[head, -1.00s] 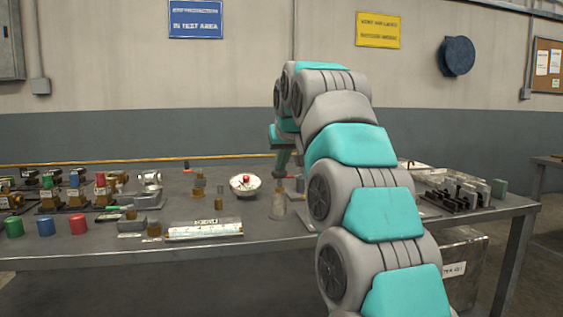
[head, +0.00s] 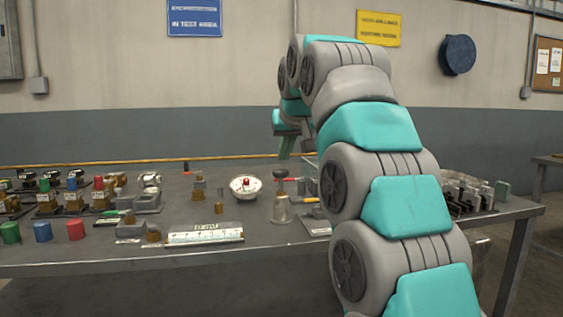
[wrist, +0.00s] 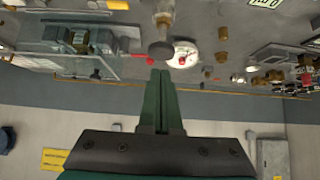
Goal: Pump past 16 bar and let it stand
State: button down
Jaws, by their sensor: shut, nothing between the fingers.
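A round white gauge (head: 245,188) with a red spot at its middle stands on the bench; it also shows in the wrist view (wrist: 184,55). Its reading is too small to tell. Right of it is a pale metal cylinder (head: 281,211), with a dark red knob (head: 281,174) above it. The wrist view shows a dark round knob (wrist: 160,50) on a post, just beyond my fingertips. My gripper (head: 284,157) has green fingers pressed together, empty, above and apart from the knob in the head view. The fingers also show in the wrist view (wrist: 161,72).
A white label strip (head: 204,236) lies at the bench front. Green, blue and red cups (head: 76,230) and several coloured-top fittings (head: 73,188) fill the left. Dark clamp-like parts (head: 465,192) stand at the right, partly behind my arm. A yellow rail (head: 130,161) runs along the back.

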jog(key=v, duration=0.7)
jog(key=shift+s+r, duration=0.15)
dwell(0.6)
